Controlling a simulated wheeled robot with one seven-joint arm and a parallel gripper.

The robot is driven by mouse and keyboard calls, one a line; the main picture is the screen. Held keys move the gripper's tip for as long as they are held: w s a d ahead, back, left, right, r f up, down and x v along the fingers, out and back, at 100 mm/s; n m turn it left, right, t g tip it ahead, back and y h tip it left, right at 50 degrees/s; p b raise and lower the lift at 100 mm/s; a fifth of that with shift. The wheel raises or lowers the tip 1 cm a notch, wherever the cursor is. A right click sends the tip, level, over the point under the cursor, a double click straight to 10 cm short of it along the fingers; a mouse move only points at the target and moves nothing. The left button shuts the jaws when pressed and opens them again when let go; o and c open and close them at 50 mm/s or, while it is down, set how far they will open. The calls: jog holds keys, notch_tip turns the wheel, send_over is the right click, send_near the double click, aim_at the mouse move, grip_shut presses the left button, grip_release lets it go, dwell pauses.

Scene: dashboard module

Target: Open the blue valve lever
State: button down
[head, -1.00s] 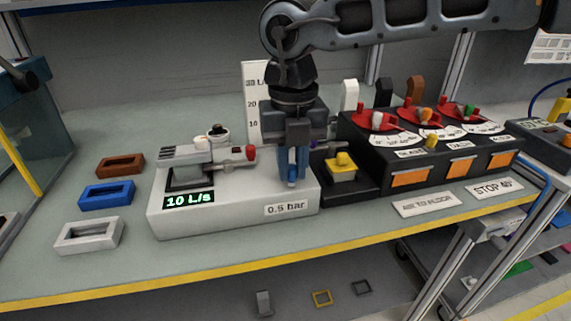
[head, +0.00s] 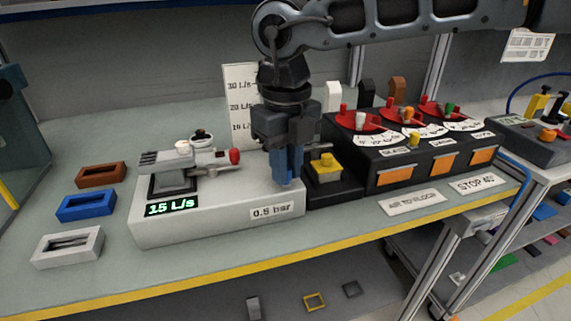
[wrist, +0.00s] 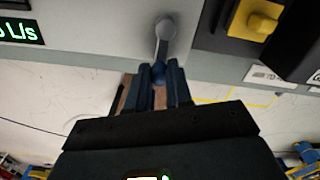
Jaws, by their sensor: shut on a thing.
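The blue valve lever shows in the wrist view as a short grey arm (wrist: 164,38) whose blue end sits between my fingers. My gripper (wrist: 159,72) is shut on that blue end. In the head view, my gripper (head: 287,178) points down at the right part of the pale valve module (head: 215,212) and largely hides the lever. The module's display (head: 171,207) reads 15 L/s. A label on its front (head: 271,211) reads 0.5 bar.
A red-tipped lever (head: 234,157) is left of my gripper on the same module. A yellow knob on a black block (head: 325,166) stands close on the right, beside a black panel with red dials (head: 358,120). Brown, blue and white frames lie at left.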

jog(key=shift+w, duration=0.1)
jog(key=c, duration=1)
grip_release()
jog(key=shift+r, duration=0.15)
notch_tip(320, 180, up, 8)
jog(key=shift+f, duration=0.2)
